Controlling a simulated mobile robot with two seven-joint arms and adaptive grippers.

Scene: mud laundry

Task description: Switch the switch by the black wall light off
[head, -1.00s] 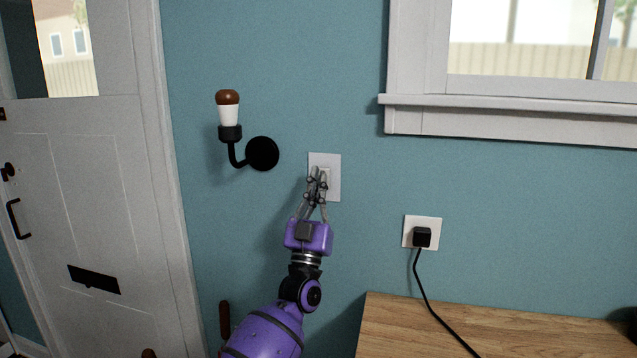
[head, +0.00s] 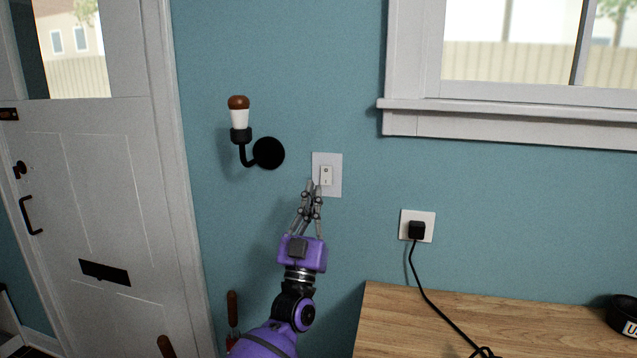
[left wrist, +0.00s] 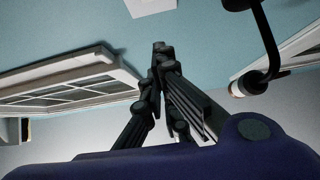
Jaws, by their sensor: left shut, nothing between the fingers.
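The white wall switch (head: 326,176) sits on a pale plate on the blue wall in the head view, to the right of the black wall light (head: 268,153). The rocker's face shows clear of the fingers. My left gripper (head: 312,183) is shut and empty, its fingertips at the lower left of the plate; contact with the plate cannot be told. In the left wrist view the closed fingertips (left wrist: 160,47) point up below the plate (left wrist: 150,6), with the black wall light (left wrist: 262,45) at the right. My right gripper is not in view.
A black plug (head: 416,230) with a cable is in an outlet at the right. A white door (head: 90,200) is at the left and a window ledge (head: 500,110) is above.

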